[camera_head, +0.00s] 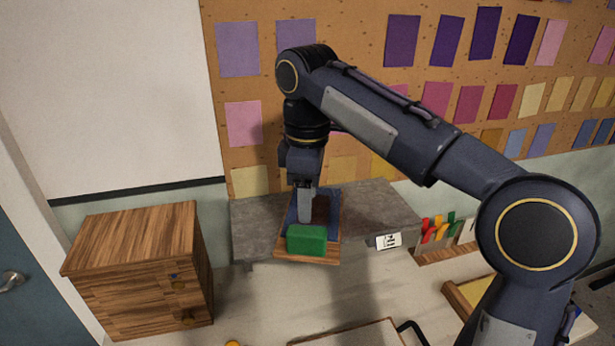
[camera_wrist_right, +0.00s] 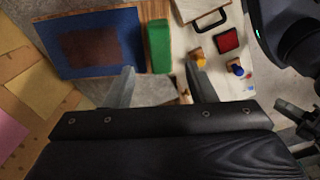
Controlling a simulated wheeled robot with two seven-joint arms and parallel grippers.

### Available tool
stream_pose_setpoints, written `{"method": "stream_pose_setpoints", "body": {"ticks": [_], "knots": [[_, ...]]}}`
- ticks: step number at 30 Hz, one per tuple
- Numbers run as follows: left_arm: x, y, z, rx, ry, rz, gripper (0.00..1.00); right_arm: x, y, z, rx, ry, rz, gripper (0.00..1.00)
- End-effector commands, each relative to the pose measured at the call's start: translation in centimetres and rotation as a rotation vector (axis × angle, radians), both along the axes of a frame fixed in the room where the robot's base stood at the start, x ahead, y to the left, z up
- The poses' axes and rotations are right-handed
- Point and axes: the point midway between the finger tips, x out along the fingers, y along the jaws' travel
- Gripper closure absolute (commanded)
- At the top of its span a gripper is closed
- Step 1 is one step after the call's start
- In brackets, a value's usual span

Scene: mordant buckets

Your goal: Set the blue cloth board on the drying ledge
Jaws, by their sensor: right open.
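The blue cloth board (camera_head: 323,225) lies on the grey drying ledge (camera_head: 375,205), its near end sticking out past the front edge. It is a wooden board with blue cloth and a dark reddish-brown patch, seen also in the wrist view (camera_wrist_right: 75,18). A green block (camera_head: 306,240), which looks like its grip, sits at the near end. My right gripper (camera_head: 305,218) is just above the green block. In the right wrist view its two fingers (camera_wrist_right: 160,72) are spread, with the green block (camera_wrist_right: 159,45) beyond the gap between them. My left gripper does not show.
A wooden drawer cabinet (camera_head: 140,265) stands left of the ledge. A white label (camera_head: 388,241) is on the ledge front. A rack of coloured clips (camera_head: 440,230) stands at right. A red pad (camera_wrist_right: 227,40) and knobbed stamps lie on the worktop below.

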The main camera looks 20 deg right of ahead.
Motion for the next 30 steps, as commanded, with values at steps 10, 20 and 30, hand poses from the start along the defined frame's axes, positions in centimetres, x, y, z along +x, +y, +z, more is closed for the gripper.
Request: {"method": "stream_pose_setpoints", "body": {"ticks": [10, 20, 30], "knots": [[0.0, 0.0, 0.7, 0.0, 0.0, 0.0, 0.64, 0.0, 0.0, 3.8, 0.0, 0.001, 0.0, 0.49], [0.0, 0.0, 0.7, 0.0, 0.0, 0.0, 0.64, -3.5, -2.6, 2.5, 0.043, -0.071, -0.156, 0.49], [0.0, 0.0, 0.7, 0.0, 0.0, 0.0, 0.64, -15.8, -6.3, -8.4, 0.353, -0.194, -0.812, 0.49]]}}
